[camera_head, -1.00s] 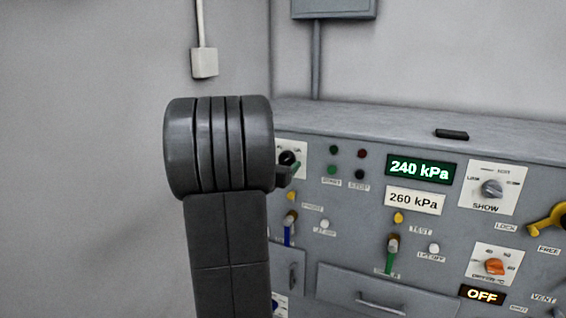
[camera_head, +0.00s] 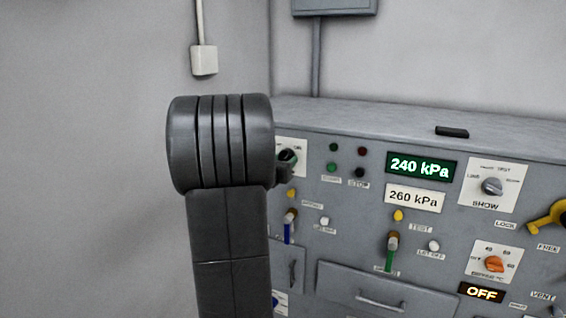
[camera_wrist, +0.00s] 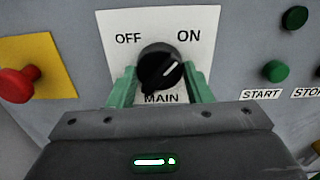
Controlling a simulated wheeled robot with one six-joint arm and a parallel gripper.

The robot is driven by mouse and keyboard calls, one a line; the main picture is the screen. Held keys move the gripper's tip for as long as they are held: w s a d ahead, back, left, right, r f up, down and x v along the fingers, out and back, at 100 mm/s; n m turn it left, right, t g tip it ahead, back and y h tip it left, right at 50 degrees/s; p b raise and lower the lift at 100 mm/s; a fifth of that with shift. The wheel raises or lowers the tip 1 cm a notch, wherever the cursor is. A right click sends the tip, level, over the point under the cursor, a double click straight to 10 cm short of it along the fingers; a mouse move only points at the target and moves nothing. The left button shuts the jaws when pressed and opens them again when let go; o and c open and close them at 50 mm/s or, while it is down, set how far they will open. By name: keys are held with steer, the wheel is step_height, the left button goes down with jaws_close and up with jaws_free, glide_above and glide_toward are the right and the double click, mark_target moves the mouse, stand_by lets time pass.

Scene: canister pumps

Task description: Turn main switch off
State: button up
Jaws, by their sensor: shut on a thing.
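The main switch (camera_wrist: 160,66) is a black round knob on a white plate (camera_wrist: 207,24) marked OFF at left, ON at right and MAIN below. Its white mark points up and right, toward ON. My gripper (camera_wrist: 158,84) has its two green fingers on either side of the knob, shut on it. In the head view the knob (camera_head: 288,155) shows only partly, beside my arm. My gripper there (camera_head: 284,172) is mostly hidden behind the arm.
A red mushroom button (camera_wrist: 17,85) on a yellow plate is left of the switch. Green START button (camera_wrist: 276,71) is at right. The panel also holds a 240 kPa display (camera_head: 420,167), a SHOW knob (camera_head: 492,187), an orange knob (camera_head: 494,264) and a yellow lever (camera_head: 548,219).

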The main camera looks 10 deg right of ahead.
steer(key=shift+s+d+r+n+p, duration=0.1)
steer(key=shift+n+p, duration=0.9)
steer(key=shift+n, duration=3.3)
steer(key=shift+r+n+p, duration=0.1)
steer(key=shift+n+p, duration=0.85)
steer(key=shift+n, duration=3.35)
steer(key=shift+f, duration=0.1)
steer(key=o, duration=1)
steer(key=b+v, duration=0.1)
steer(key=v, duration=1.3)
